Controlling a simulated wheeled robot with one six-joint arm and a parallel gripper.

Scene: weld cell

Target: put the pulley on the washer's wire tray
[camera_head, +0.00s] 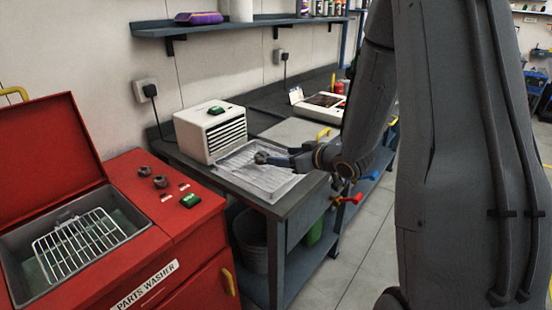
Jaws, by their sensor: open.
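The washer's wire tray (84,240) is a bright wire rack in the open basin of the red parts washer (180,250) at the lower left. It looks empty. My gripper (262,158) is low over a pale, ridged panel on the bench, to the right of the washer. Its jaws are open, but they are small and dark in this view. I cannot make out the pulley for certain. A small dark shape at the fingertips may be part of the gripper or the pulley.
The washer's red lid (45,150) stands open at the left. A white louvred box (210,132) is behind my gripper on the bench. The pale panel (268,184) lies near the bench's front edge. A wall shelf (235,27) runs above. My arm hides much of the right side.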

